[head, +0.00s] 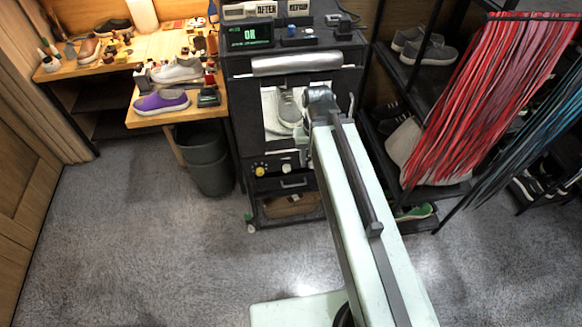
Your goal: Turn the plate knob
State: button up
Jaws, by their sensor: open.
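A black cabinet machine (236,130) stands in the middle, with a lit window (270,118) that shows a grey shoe (289,107) inside. Below the window, its front panel carries a yellow knob (260,171) and a pale knob (286,168). I cannot tell which of them is the plate knob. My pale green arm reaches up to the machine's front. My gripper (303,140) is small in view, open, just above and to the right of the knobs and apart from them. My arm hides part of the gripper and the right side of the panel.
A wooden bench (140,120) with a purple shoe (162,103) and bottles is at left, with a dark bin (204,160) beside the machine. A shoe rack (400,75) and hanging red laces (490,90) are at right. The carpet (150,240) in front is clear.

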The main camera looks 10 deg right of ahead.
aim_at(286, 169)
jog(key=z, duration=1)
jog(key=k, duration=1.35)
jog(key=u, duration=1.75)
jog(key=i, duration=1)
